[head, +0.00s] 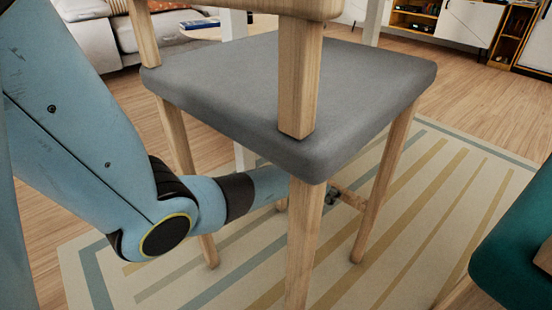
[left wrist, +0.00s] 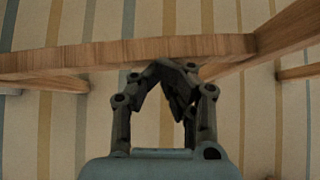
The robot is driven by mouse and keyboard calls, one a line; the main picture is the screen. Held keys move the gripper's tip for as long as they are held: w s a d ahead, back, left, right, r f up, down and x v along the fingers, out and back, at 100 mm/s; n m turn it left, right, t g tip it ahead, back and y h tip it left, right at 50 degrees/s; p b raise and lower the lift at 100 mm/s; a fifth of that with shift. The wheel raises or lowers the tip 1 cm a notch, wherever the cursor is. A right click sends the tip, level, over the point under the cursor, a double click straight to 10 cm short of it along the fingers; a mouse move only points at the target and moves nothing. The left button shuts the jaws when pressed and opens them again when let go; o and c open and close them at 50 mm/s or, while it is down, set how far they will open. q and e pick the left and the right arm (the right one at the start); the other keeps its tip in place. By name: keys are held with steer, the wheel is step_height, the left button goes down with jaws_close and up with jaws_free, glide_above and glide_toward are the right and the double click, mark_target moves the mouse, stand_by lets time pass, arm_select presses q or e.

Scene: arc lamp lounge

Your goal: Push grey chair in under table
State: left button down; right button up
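The grey chair (head: 290,90) fills the middle of the head view, with a grey padded seat, pale wooden legs and its wooden backrest nearest me. My left arm comes in from the left and passes under the seat. My left gripper (head: 333,197) is low between the chair's legs, beside a wooden crossbar. In the left wrist view, my left gripper (left wrist: 178,85) has its fingers folded together, up against or just short of the wooden rail (left wrist: 90,55); contact is unclear. White posts (head: 234,24) stand beyond the chair, perhaps table legs; no tabletop shows above them. My right gripper is not visible.
A striped rug (head: 440,215) lies under the chair on a wooden floor. A teal seat (head: 518,235) stands at the lower right. A sofa (head: 95,35) and a small round table (head: 200,30) are at the back left. Cabinets (head: 470,22) stand at the back right.

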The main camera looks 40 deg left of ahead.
arm_select(q)
steer(key=shift+w+r, duration=0.1)
steer(key=shift+r, duration=0.25)
steer(key=v, duration=1.1)
steer(key=shift+s, duration=0.45)
